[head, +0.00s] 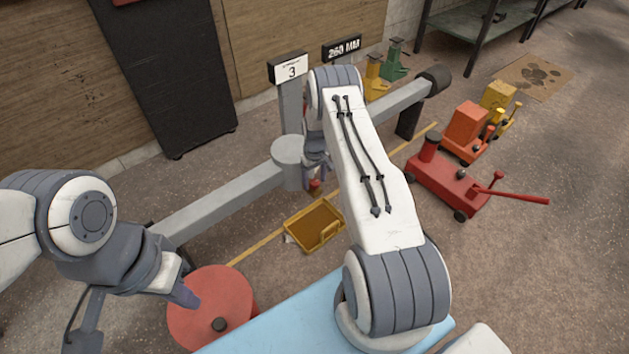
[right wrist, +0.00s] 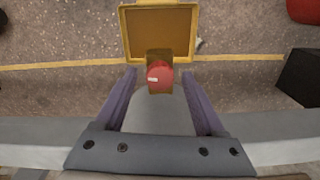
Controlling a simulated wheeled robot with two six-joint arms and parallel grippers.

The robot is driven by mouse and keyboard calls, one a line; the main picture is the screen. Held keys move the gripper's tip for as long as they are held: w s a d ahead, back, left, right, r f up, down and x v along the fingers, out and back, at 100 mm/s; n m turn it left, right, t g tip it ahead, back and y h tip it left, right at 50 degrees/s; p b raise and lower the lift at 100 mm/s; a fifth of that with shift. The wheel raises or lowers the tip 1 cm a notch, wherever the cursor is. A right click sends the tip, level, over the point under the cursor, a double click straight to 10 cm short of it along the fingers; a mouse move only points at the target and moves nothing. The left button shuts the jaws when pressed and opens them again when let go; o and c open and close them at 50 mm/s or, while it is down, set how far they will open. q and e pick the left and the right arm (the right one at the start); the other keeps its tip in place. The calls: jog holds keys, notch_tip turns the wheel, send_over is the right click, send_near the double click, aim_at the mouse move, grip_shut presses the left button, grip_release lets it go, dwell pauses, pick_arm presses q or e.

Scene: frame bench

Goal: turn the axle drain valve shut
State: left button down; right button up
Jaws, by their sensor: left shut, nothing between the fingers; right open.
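The axle drain valve shows as a red knob (right wrist: 158,78) with a small white mark, on a brass-coloured body (right wrist: 159,57), in the right wrist view. In the head view the red knob (head: 315,186) is small, under the round middle of the grey axle (head: 225,203). My right gripper (right wrist: 160,72) is open, one finger on each side of the knob in the picture; I see no finger touching it. In the head view my right gripper (head: 316,172) is partly hidden by my arm. My left gripper (head: 187,296) is shut and empty, away from the valve, over a red drum.
A yellow tray (head: 329,239) lies on the floor below the valve; it also shows in the right wrist view (right wrist: 127,37). A red round drum (head: 238,292) and a light blue surface (head: 270,328) are in front. A red jack (head: 447,187) stands right.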

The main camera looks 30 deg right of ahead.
grip_shut()
jog(key=m, duration=0.3)
jog(key=shift+r+m+p, duration=0.1)
jog(key=shift+m+p, duration=0.25)
jog(key=shift+m, duration=0.05)
jog(key=m, duration=0.4)
jog(key=shift+m, duration=0.3)
jog(key=m, duration=0.4)
jog(key=shift+p, duration=0.4)
jog(key=shift+m, duration=2.1)
